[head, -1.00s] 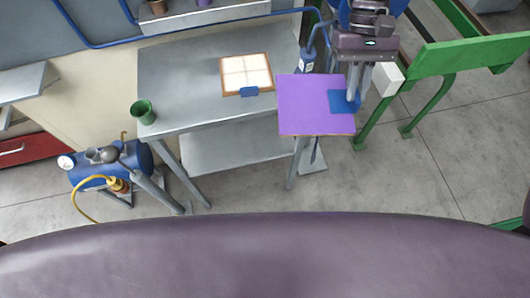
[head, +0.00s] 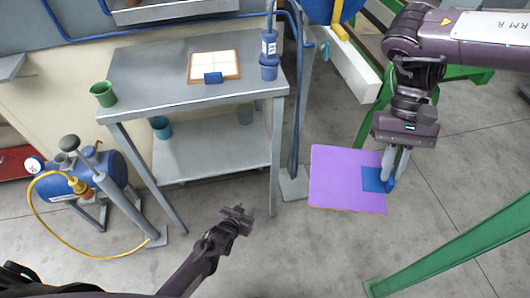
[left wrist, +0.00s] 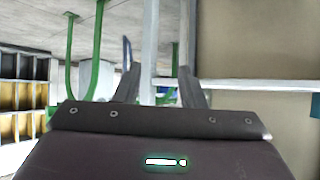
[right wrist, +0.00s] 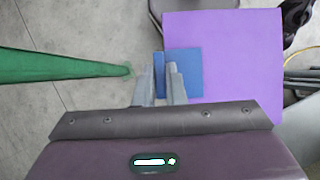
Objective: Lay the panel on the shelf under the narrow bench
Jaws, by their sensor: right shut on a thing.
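The purple panel (head: 340,180), with a blue grip patch (head: 373,179), hangs in free air over the floor, right of the narrow bench (head: 140,75). My right gripper (head: 390,180) is shut on the blue patch at its right edge; the panel and patch also show in the right wrist view (right wrist: 235,60). The bench's lower shelf (head: 205,155) is grey, with a teal cup (head: 160,127) at its back left and an open middle. My left gripper (head: 238,211) is empty and open, low in front of the bench; its spread fingers show in the left wrist view (left wrist: 158,85).
A blue tank (head: 90,180) with a yellow hose is left of the bench. Green rails (head: 450,250) are at right. Bench legs flank the shelf.

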